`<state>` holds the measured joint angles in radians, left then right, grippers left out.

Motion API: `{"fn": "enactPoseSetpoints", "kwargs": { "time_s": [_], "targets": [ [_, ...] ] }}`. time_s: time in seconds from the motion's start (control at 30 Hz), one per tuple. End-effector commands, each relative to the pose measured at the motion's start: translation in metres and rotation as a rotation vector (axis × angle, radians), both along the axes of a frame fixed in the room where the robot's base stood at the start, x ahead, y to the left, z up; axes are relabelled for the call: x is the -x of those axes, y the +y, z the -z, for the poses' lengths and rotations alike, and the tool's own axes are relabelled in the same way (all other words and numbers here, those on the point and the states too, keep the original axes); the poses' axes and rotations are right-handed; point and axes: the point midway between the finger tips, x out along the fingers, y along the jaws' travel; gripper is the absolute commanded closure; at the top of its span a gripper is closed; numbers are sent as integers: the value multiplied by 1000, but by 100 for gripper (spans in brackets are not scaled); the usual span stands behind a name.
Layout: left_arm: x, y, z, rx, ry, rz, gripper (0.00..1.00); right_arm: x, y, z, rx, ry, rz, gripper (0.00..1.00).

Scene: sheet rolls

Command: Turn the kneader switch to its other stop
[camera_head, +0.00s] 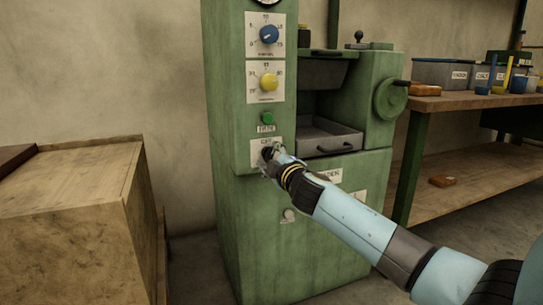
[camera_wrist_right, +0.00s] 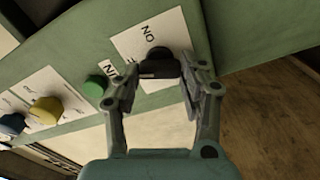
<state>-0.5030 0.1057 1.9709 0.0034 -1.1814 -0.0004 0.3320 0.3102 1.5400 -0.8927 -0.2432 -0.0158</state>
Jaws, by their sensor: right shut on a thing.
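The kneader is a tall green machine (camera_head: 225,110) in the middle of the head view. Its black switch (camera_wrist_right: 158,62) sits on a white label plate (camera_wrist_right: 128,46) with "ON" on it, below the green button (camera_head: 267,118). My right gripper (camera_head: 272,158) reaches in from the right and covers most of the switch in the head view. In the right wrist view its fingers (camera_wrist_right: 160,80) are closed on both sides of the switch. The exact angle of the switch is hard to tell. My left gripper is not in view.
Above the switch are a yellow knob (camera_head: 268,82) and a blue knob (camera_head: 269,34). A metal tray (camera_head: 325,138) and a handwheel (camera_head: 390,98) are to their right. A wooden crate (camera_head: 70,215) stands left, a workbench (camera_head: 470,102) with bins right.

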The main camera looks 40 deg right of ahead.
Motion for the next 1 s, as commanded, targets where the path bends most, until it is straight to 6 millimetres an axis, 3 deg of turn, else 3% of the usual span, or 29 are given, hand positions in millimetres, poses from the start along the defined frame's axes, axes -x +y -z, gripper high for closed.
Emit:
{"fn": "enactPoseSetpoints", "kwargs": {
  "time_s": [0.43,1.0],
  "targets": [
    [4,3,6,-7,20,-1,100,0,1,2,276,68,-1,90],
    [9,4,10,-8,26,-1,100,1,1,4,344,85,-2,90]
  ]
}}
